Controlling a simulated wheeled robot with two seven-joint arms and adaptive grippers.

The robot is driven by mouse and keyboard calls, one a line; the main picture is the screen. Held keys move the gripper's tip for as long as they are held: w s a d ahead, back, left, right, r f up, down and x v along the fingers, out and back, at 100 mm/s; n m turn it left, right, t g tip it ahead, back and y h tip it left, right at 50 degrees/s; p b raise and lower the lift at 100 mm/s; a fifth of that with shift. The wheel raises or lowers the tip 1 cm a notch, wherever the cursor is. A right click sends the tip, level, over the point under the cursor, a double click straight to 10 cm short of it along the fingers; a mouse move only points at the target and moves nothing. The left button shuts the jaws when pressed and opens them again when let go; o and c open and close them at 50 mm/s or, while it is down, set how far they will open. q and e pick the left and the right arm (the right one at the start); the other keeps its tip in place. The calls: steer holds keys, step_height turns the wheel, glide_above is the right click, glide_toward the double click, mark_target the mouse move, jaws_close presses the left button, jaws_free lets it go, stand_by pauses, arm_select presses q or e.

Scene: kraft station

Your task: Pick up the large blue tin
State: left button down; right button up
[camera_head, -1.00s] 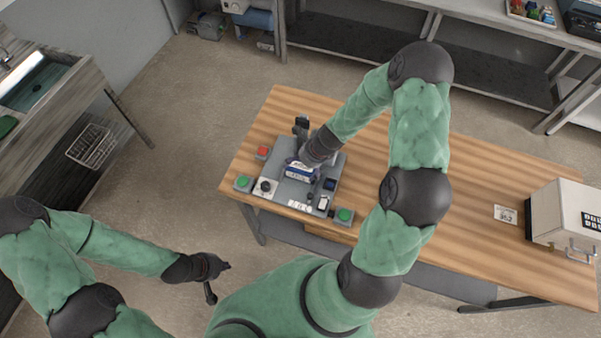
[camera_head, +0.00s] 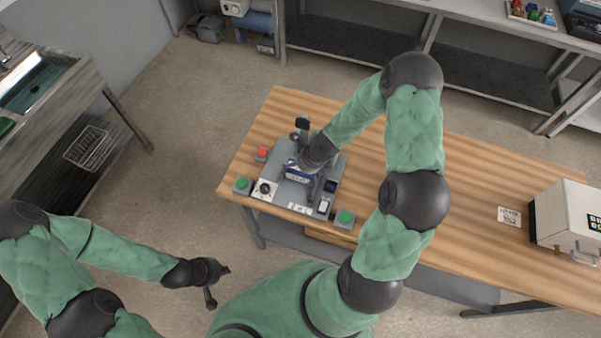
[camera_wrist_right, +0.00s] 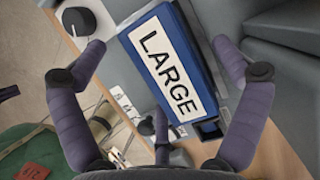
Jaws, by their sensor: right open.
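The large blue tin (camera_wrist_right: 172,68) has a white label reading LARGE. It fills the middle of the right wrist view, between the spread purple-grey fingers of my right gripper (camera_wrist_right: 158,48). The fingers stand to either side of the tin, with gaps; a further finger is below it. In the head view the tin (camera_head: 297,174) is on the grey control station, partly covered by my right gripper (camera_head: 308,176), which is open over it. My left gripper (camera_head: 218,283) is empty, its fingers apart, over the floor left of the table.
The grey station has a red button (camera_head: 262,153), green buttons (camera_head: 344,217) and a dial (camera_head: 265,189) around the tin. A dark upright post (camera_head: 302,124) stands behind. A white box (camera_head: 566,220) sits at the table's right end. The wooden table between is mostly clear.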

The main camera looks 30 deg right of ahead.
steer(key=shift+f, duration=0.1)
steer(key=c, duration=1.6)
step_height(320, 180, up, 11)
steer(key=p, duration=0.7)
steer(key=shift+f+p, duration=0.2)
steer(key=shift+p, duration=0.2)
